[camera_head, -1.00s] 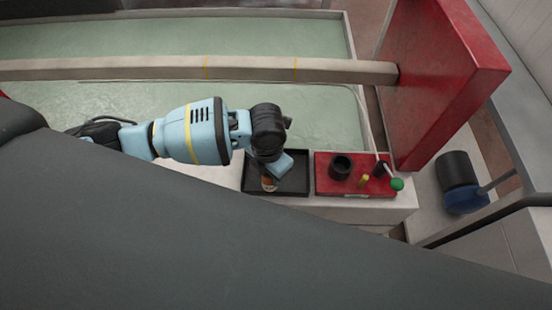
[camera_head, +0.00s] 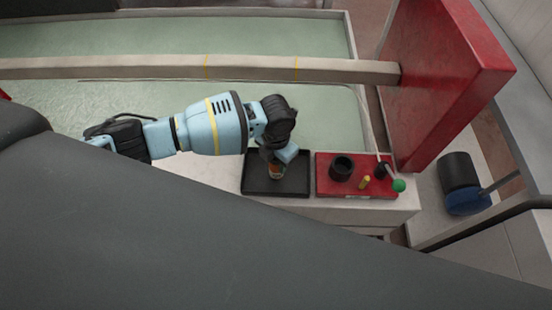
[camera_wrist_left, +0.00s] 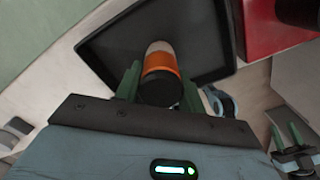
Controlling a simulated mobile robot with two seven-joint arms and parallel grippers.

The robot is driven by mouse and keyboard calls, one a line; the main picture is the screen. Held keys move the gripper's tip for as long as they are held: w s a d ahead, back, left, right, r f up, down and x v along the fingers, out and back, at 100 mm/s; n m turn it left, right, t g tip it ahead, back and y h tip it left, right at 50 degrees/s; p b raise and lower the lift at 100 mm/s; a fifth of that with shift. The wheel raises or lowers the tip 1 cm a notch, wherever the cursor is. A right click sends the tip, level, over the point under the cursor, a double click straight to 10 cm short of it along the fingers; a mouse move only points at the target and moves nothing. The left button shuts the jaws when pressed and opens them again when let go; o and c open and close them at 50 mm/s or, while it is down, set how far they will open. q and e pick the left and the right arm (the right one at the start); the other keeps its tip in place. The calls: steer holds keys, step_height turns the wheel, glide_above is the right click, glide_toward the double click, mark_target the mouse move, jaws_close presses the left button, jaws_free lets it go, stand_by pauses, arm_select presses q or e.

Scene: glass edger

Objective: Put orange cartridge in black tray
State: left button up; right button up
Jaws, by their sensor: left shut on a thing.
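The orange cartridge (camera_head: 275,173) has an orange band, a pale end and a black end. It also shows in the left wrist view (camera_wrist_left: 161,63). My left gripper (camera_head: 279,164) is shut on it, with green fingers on both sides of its black end (camera_wrist_left: 160,86). Cartridge and gripper are over the black tray (camera_head: 257,185), which is otherwise empty and also fills the upper middle of the left wrist view (camera_wrist_left: 207,40). I cannot tell whether the cartridge touches the tray floor. My right gripper (camera_wrist_left: 287,133) shows small at the lower right, its two green fingers apart and empty.
A red tray (camera_head: 330,188) stands right of the black tray on the pale ledge, with a black cup (camera_head: 341,169), a yellow piece (camera_head: 365,182) and a green-tipped handle (camera_head: 398,185). A red upright panel (camera_head: 440,80) rises behind. A beam (camera_head: 150,69) crosses behind my arm.

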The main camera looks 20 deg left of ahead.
arm_select(q)
steer(key=shift+f, duration=0.2)
steer(key=o, duration=1.1)
steer(key=shift+c, duration=0.2)
steer(key=shift+r, duration=0.1)
steer(key=shift+r, duration=0.25)
step_height(320, 180, up, 10)
steer(key=shift+p, duration=0.45)
steer(key=shift+r, duration=0.85)
